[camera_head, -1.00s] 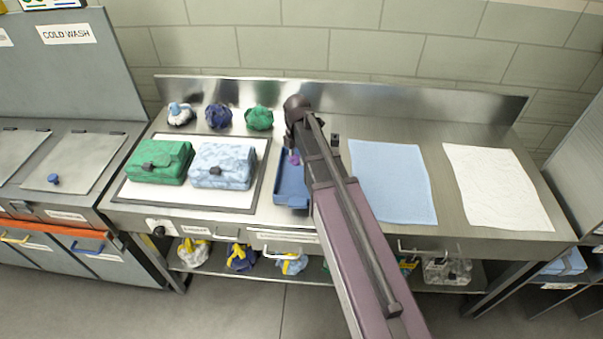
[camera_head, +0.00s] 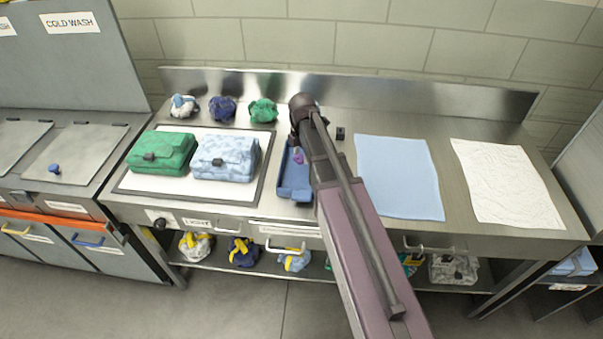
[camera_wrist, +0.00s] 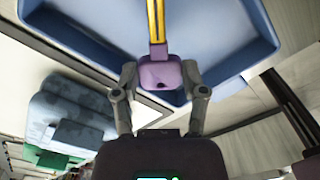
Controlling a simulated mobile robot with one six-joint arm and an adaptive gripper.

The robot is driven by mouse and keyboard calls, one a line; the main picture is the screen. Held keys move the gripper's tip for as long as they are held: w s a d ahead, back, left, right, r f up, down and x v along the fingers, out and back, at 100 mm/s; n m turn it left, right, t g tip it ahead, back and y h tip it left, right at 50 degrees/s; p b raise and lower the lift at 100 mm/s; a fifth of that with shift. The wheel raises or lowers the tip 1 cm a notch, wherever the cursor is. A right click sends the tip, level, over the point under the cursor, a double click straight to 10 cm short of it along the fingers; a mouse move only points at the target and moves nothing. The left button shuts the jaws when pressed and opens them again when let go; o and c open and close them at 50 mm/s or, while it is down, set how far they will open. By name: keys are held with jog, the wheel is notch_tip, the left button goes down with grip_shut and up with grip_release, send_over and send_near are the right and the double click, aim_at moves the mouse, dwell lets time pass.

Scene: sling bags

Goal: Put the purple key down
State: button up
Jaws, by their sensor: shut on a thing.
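The purple key (camera_wrist: 160,74) has a purple head and a long yellow shaft in the wrist view. My gripper (camera_wrist: 160,78) is shut on the purple head, one finger on each side. The key also shows as a small purple spot in the head view (camera_head: 299,157), beside my arm. The shaft points over the blue tray (camera_wrist: 232,45), which lies beneath it. In the head view the tray (camera_head: 290,193) is on the steel counter, partly hidden by my arm. I cannot tell whether the key touches the tray. My fingers are mostly hidden in the head view.
A green bag (camera_head: 163,154) and a pale blue bag (camera_head: 226,159) sit on a white mat left of the tray. Several small bundles stand behind them. A small black block (camera_head: 340,134), a blue cloth (camera_head: 398,180) and a white cloth (camera_head: 505,185) lie to the right.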

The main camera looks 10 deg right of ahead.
aim_at(302, 173)
jog(key=shift+f+b, duration=0.95)
jog(key=shift+f, duration=0.4)
jog(key=shift+f, duration=0.1)
jog(key=shift+f+b, duration=1.8)
jog(key=shift+b, duration=0.05)
jog(key=shift+f, duration=0.15)
jog(key=o, duration=1.1)
notch_tip(302, 173, up, 12)
jog(key=p, duration=1.2)
jog(key=shift+r, duration=0.2)
